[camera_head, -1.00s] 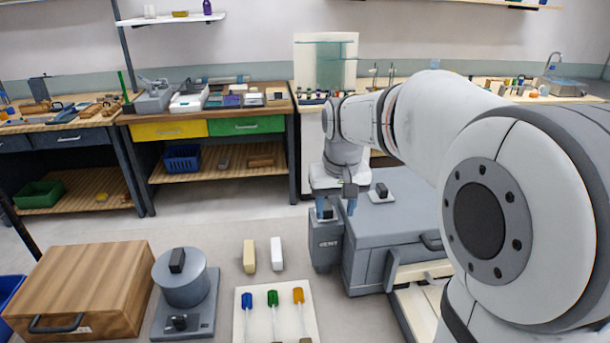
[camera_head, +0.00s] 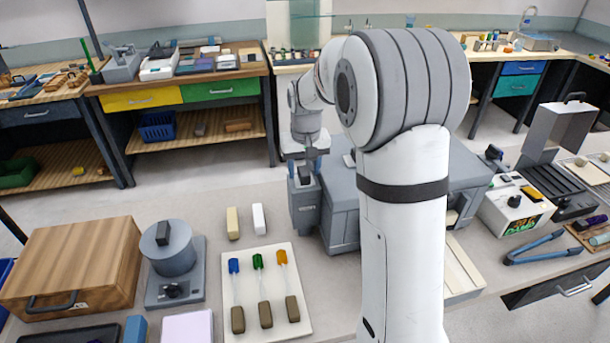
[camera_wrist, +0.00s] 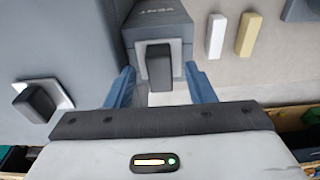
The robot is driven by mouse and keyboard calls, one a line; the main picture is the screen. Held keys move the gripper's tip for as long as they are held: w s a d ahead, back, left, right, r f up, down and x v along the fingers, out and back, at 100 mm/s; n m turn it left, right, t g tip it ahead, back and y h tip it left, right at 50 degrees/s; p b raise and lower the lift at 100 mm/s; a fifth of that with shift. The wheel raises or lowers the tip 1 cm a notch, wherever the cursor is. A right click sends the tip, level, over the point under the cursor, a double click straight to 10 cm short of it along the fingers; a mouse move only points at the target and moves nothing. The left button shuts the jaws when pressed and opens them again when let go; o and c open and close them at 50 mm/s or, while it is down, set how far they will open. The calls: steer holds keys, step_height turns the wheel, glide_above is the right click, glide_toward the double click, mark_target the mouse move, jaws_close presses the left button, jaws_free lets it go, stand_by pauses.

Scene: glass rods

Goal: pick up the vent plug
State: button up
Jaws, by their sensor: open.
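The vent plug is a dark upright block (camera_wrist: 160,67) on top of the grey box marked VENT (camera_wrist: 157,16). In the wrist view it stands between the blue fingers of my open gripper (camera_wrist: 160,80), with a visible gap on each side. In the head view my gripper (camera_head: 304,170) is over the VENT box (camera_head: 306,212), with its fingers at the box's top. The plug is small and partly hidden there. I cannot tell how far down the fingers reach along it.
A larger grey case (camera_head: 340,215) adjoins the VENT box on the right. A white block (camera_head: 258,218) and a cream block (camera_head: 233,223) lie to the left. A wooden box (camera_head: 75,260) stands farther left.

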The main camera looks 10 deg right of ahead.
steer(key=shift+f, duration=0.2)
jaws_close()
stand_by(0.4)
steer(key=shift+r, duration=0.1)
